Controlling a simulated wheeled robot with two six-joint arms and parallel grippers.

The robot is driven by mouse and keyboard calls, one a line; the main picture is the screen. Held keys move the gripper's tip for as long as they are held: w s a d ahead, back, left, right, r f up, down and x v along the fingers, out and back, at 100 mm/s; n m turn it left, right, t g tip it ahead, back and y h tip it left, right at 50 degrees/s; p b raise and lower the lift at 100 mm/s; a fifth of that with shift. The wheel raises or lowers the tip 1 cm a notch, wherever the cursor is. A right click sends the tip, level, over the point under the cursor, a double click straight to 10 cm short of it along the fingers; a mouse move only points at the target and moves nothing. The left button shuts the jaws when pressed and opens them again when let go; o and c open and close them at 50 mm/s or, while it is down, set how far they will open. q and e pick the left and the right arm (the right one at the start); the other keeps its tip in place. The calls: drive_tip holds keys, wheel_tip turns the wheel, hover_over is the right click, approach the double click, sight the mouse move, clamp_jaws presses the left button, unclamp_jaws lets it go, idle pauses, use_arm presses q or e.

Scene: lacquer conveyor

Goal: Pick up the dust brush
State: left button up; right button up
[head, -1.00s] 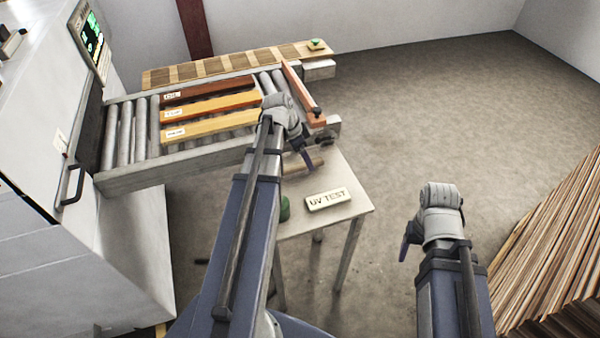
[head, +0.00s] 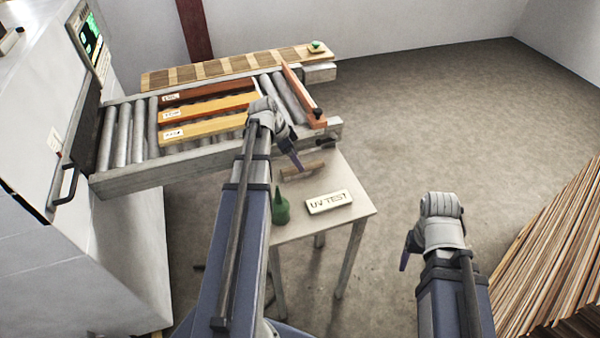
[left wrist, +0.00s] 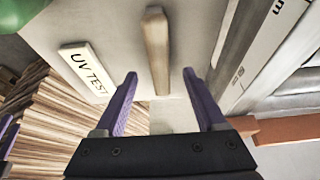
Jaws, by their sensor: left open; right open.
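The dust brush, with a tan wooden handle (head: 304,171), lies on the small table near its back edge. In the left wrist view the handle (left wrist: 156,45) stands upright in the picture, between and beyond the two purple fingertips. My left gripper (head: 297,160) is open and empty, above the table close to the brush; the gap between its fingers (left wrist: 160,75) is in line with the handle. The brush's bristles cannot be made out. My right gripper (head: 405,258) is open, off to the right of the table, with only one finger clearly visible.
On the table (head: 345,223) are a green bottle (head: 281,208) and a UV TEST block (head: 328,202). The roller conveyor (head: 170,165) with coloured boards is behind and left, its rail close to my left gripper. Stacked boards (head: 560,240) stand at right.

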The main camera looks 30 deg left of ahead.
use_arm(q)
drive_tip(key=b+x, duration=0.3)
drive_tip(key=x, duration=0.1)
drive_tip(key=shift+s+a+f+b, duration=0.25)
drive_tip(key=shift+s+b, duration=0.1)
drive_tip(key=shift+b, duration=0.05)
drive_tip(key=shift+w+d+f+b, duration=0.15)
drive_tip(key=shift+w+f+b, duration=0.1)
drive_tip(key=shift+f+b, duration=0.25)
drive_tip(key=shift+r, duration=0.15)
drive_tip(key=shift+f, duration=0.3)
drive_tip(key=shift+c, duration=0.4)
clamp_jaws()
